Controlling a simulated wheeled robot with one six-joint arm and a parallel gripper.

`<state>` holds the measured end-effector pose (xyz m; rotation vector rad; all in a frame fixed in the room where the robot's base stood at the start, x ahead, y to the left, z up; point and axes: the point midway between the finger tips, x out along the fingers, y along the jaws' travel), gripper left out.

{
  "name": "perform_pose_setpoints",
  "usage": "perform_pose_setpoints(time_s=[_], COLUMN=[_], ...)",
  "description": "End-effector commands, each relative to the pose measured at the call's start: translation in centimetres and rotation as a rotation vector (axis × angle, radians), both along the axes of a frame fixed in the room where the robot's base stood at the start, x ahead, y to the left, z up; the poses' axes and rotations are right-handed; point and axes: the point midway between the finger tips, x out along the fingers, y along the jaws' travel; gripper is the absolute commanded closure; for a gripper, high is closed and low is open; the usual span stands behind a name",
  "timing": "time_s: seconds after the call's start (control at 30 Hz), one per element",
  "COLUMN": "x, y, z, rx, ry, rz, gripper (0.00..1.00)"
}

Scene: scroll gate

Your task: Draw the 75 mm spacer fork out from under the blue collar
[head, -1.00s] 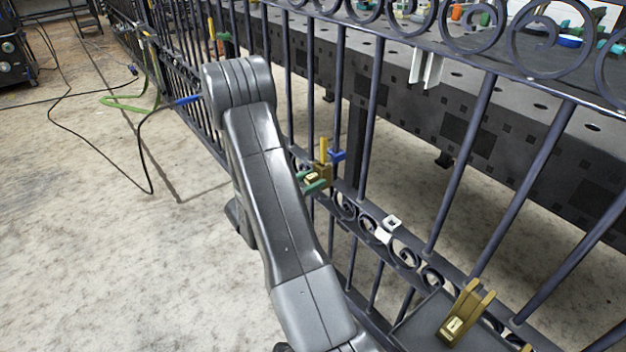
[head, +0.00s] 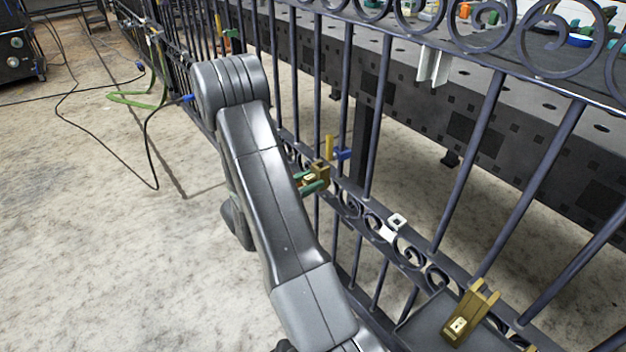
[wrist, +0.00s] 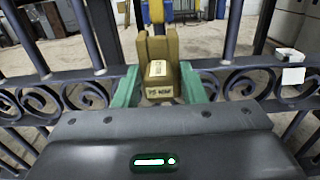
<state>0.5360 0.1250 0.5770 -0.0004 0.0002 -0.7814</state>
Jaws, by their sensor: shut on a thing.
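The brass-coloured spacer fork (wrist: 158,70) has a pale label that seems to read 75 mm. My gripper (wrist: 160,88) is shut on it, with a green finger on each side. In the head view the fork (head: 318,174) is at the fence's lower rail, partly hidden by my arm. The blue collar (head: 343,154) sits just behind it, next to a yellow upright part (head: 330,147). Blue also shows at the top edge of the wrist view. I cannot tell whether the fork's prongs still reach under the collar.
A white tag (head: 394,226) hangs on the scrolled rail. Dark fence bars (head: 465,165) run close beside my arm. A perforated table (head: 480,110) stands behind them. Floor at left is open, with cables.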

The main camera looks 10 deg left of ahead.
Motion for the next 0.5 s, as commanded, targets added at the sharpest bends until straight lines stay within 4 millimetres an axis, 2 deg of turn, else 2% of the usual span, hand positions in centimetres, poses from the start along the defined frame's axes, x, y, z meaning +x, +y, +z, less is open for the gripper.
perform_pose_setpoints(time_s=[0.5], x=[-2.2], y=[2.2], z=[0.1], rx=[0.001], ry=[-0.001], rz=[0.001], gripper=[1.00])
